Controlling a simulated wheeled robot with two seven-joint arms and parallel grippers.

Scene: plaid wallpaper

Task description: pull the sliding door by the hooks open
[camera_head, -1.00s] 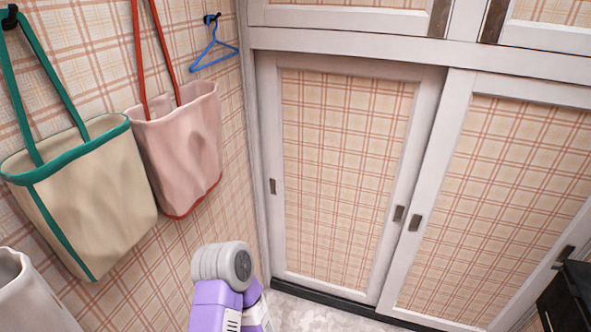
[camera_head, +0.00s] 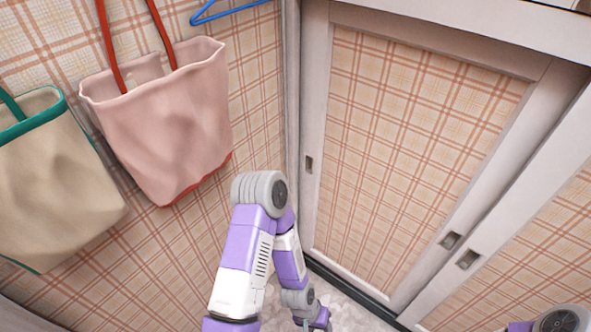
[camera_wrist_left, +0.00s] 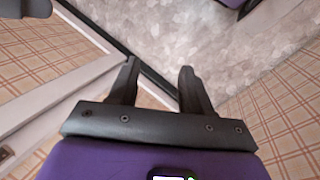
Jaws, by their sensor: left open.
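The sliding door (camera_head: 405,150) beside the bag wall has a white frame and a plaid panel in the head view. It stands shut against the corner. A small recessed pull (camera_head: 309,164) sits on its left stile and another pull (camera_head: 451,240) on its right stile. My left arm reaches down in front of the wall corner, with its wrist near the bottom edge. In the left wrist view, my left gripper (camera_wrist_left: 158,72) is open and empty, pointing toward the floor by the door's base, touching nothing visible. My right gripper is out of view; only part of that arm shows at bottom right.
A second sliding door (camera_head: 540,250) with its own pull (camera_head: 468,259) is at right. A pink bag (camera_head: 160,120), a beige bag (camera_head: 50,190) and a blue hanger (camera_head: 225,12) hang along the left wall. The pale floor (camera_wrist_left: 215,45) looks clear near the left gripper.

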